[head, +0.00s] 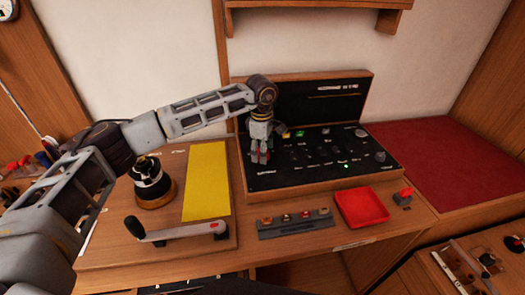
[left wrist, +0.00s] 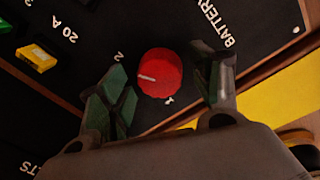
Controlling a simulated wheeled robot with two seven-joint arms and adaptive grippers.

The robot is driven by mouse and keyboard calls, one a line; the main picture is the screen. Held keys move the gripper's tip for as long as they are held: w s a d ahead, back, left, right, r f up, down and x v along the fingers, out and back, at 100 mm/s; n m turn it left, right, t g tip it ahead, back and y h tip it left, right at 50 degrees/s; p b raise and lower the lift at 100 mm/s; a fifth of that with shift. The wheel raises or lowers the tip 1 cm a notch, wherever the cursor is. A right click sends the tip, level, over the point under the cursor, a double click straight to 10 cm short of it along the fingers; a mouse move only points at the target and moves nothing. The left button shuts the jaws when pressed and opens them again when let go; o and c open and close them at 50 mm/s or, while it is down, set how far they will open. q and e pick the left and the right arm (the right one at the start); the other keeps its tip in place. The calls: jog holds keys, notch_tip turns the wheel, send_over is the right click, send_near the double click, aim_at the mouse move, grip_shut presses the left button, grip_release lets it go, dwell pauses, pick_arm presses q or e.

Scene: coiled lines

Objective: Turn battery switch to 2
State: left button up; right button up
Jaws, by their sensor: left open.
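The battery switch is a round red knob (left wrist: 160,73) on the black panel, seen in the left wrist view near the BATTERY label (left wrist: 217,22). A printed 2 (left wrist: 119,56) is at its upper left and a printed 1 (left wrist: 169,101) below it. The knob's white pointer mark faces left, more toward the 2 side than the 1; I cannot tell if it lines up exactly. My left gripper (left wrist: 164,84) is open, its fingers on either side of the knob with visible gaps. In the head view the left gripper (head: 259,155) largely hides the knob.
The black panel (head: 310,172) also carries a yellow switch (left wrist: 36,57), other small controls and a green light. A winch handle (head: 175,232), yellow sheet (head: 206,180), red tray (head: 362,207) and switch strip (head: 295,224) lie nearby. A shelf (head: 310,5) is above.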

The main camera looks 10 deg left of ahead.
pick_arm(q)
notch_tip(320, 180, up, 12)
jog(key=shift+s+f, duration=0.2)
jog(key=shift+s, duration=0.15)
jog(key=shift+s, duration=0.1)
dwell(0.6)
